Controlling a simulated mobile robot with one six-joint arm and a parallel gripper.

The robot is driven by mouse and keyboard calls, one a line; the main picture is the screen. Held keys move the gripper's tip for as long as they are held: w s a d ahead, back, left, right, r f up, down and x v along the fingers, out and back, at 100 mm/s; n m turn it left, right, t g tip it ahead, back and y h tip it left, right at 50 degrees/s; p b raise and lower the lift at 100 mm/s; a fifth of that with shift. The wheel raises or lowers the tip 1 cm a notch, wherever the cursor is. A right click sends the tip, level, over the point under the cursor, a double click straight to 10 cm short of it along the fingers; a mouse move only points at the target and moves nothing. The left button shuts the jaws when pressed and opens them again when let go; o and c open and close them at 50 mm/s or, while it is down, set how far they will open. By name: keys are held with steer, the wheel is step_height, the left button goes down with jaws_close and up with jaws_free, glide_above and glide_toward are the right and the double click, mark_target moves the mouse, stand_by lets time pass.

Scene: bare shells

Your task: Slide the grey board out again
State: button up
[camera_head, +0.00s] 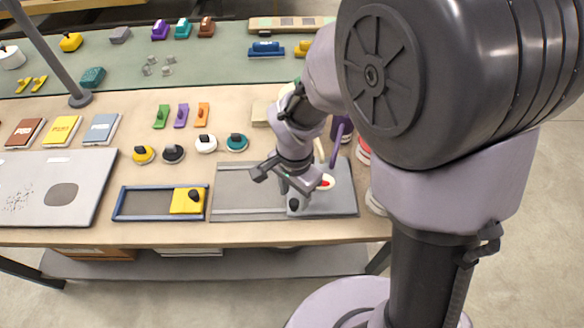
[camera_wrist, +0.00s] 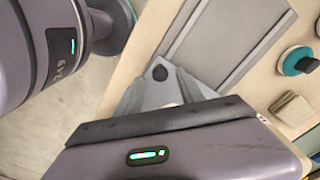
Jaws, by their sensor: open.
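The grey board (camera_head: 309,208) with a black knob lies in a grey railed frame (camera_head: 232,213) at the front edge of the table, toward its right end. The knob also shows in the wrist view (camera_wrist: 160,73), with grey surface around it. My gripper (camera_head: 284,184) is open and empty, pointing down just above and beside the knob. In the wrist view its fingers (camera_wrist: 160,90) reach toward the knob. Whether they touch it I cannot tell. My arm hides part of the frame's far side.
Left of the frame is a blue frame (camera_head: 118,204) with a yellow knobbed board (camera_head: 187,201). Behind stand round knobbed pieces, including a teal one (camera_head: 237,143). A red and white item (camera_head: 327,182) lies right of my gripper. A large grey panel (camera_head: 88,190) covers the left.

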steer(key=shift+f, duration=1.25)
steer(key=shift+c, duration=0.5)
jaws_close()
